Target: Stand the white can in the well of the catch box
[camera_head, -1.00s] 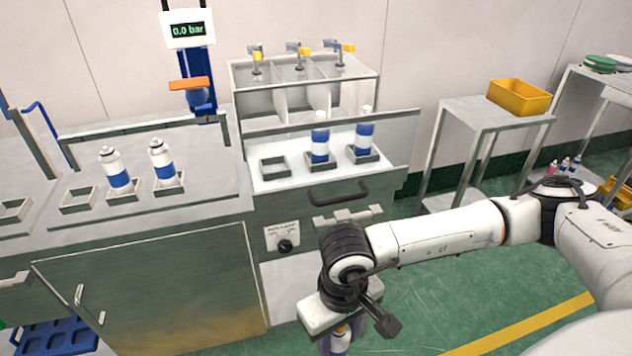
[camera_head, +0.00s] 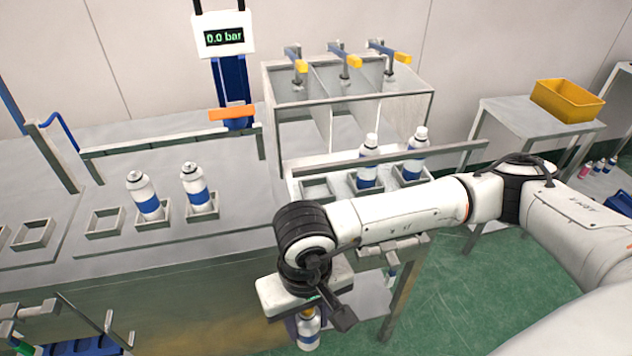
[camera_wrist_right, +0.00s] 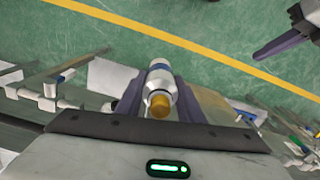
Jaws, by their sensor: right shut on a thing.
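My right gripper (camera_head: 300,306) is shut on a white can (camera_head: 308,328) with a blue band and holds it upright, low in front of the bench. In the right wrist view the can (camera_wrist_right: 160,88) sits between the fingers, its orange-gold top towards the camera. The catch box is hard to single out. Under three taps stands a divided box (camera_head: 350,110) with a tray of square wells. Its left well (camera_head: 318,188) is empty. The other two hold similar cans (camera_head: 367,165) (camera_head: 416,150). A dark finger, likely my left gripper (camera_wrist_right: 280,45), shows partly in the wrist view.
On the left bench, two cans (camera_head: 145,198) (camera_head: 198,190) stand in wells beside an empty well (camera_head: 104,222). A blue press with a 0.0 bar display (camera_head: 224,38) stands behind. A yellow bin (camera_head: 567,100) sits on the right table. My right arm crosses the tray's front.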

